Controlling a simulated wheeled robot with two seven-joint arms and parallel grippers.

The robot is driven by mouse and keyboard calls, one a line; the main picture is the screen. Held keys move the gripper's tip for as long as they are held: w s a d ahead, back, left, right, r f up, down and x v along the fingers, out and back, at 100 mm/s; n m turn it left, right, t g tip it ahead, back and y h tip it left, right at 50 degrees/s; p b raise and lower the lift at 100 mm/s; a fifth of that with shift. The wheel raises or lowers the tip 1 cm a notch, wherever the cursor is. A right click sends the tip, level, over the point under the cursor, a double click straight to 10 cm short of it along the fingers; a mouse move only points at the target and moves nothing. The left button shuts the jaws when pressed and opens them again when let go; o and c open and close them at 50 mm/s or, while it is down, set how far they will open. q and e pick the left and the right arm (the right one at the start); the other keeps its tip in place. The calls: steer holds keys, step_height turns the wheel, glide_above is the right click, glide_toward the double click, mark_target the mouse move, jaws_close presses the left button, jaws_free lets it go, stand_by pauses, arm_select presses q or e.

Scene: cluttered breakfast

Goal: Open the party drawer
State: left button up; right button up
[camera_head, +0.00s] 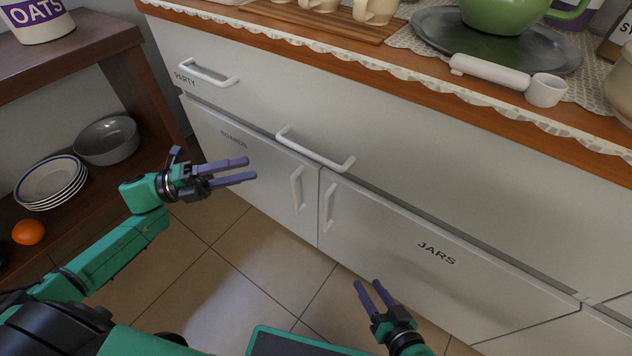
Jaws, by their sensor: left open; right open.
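My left gripper (250,171) is open and empty, in front of the left cupboard door below the drawer, apart from both handles. My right gripper (368,287) is open and empty, low in front of the JARS door, below the middle handle and apart from it.
Below are a left cupboard door (245,150) and a JARS door (400,255), each with a vertical handle. A wooden shelf with bowls (107,141) stands left. The tiled floor is clear.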

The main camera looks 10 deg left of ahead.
mark_target(310, 151)
arm_select(q)
steer(key=x, duration=0.5)
steer(key=b+x, duration=0.1)
steer(key=x, duration=0.8)
steer(key=shift+d+r+b, duration=0.3)
steer(key=shift+r+b, duration=0.05)
jaws_close()
arm_select(e)
step_height(310, 151, down, 2)
steer(key=shift+f+t, duration=0.1)
steer(key=shift+t, duration=0.2)
